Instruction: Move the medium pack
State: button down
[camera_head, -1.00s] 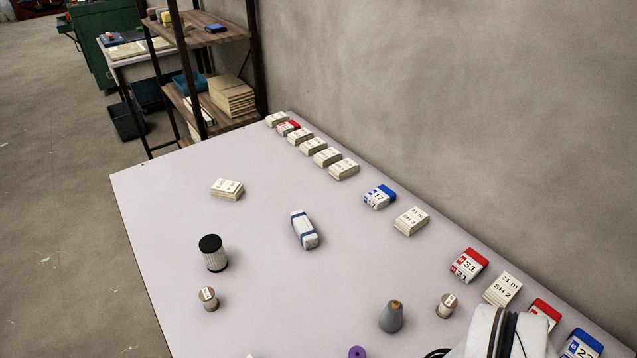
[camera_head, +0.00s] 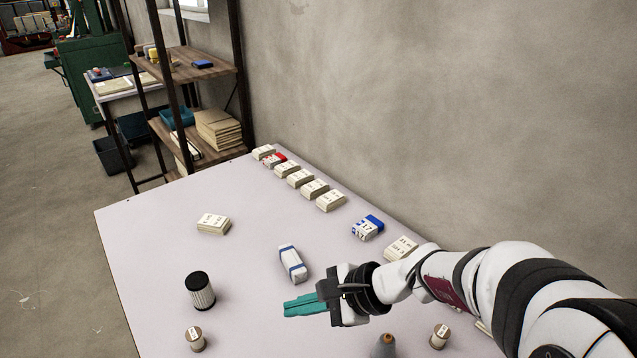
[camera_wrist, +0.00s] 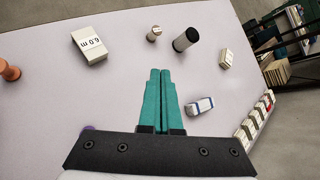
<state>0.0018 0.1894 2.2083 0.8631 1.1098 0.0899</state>
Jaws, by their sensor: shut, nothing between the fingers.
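Several packs lie on the pale table (camera_head: 130,228); I cannot tell which is the medium one. A cream labelled pack (camera_head: 213,223) lies alone at the far left; it also shows in the wrist view (camera_wrist: 226,59). A white pack with blue bands (camera_head: 293,263) lies near the table's middle, and in the wrist view (camera_wrist: 200,106) it is right of my fingers. A larger cream pack marked "6.0 m" (camera_wrist: 90,45) shows only in the wrist view. My gripper (camera_head: 287,307), with teal fingers, is shut and empty above the table, touching no pack; its fingertips (camera_wrist: 160,72) lie together.
A row of cream packs (camera_head: 314,189) runs along the wall edge, with a blue-topped pack (camera_head: 367,228). A black-capped cylinder (camera_head: 201,291), a spool (camera_head: 195,340), another spool (camera_head: 439,336) and a grey cone (camera_head: 384,346) stand nearby. A shelf (camera_head: 190,66) stands behind the table.

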jog(key=w+f+m+t, duration=0.2)
jog(key=w+f+m, duration=0.3)
jog(key=w, duration=0.4)
jog(key=m+t+h, duration=0.2)
jog(key=m+t, duration=0.2)
jog(key=m, duration=0.4)
send_near(292, 259)
jog(key=s+d, duration=0.1)
jog(key=s+d+f, duration=0.2)
jog(key=d, duration=0.1)
jog(key=shift+s, duration=0.35)
jog(key=w+a, duration=0.8)
jog(key=shift+a, duration=0.1)
jog(key=shift+w+a+f, duration=0.15)
jog(key=shift+f, duration=0.7)
jog(key=shift+f, duration=0.1)
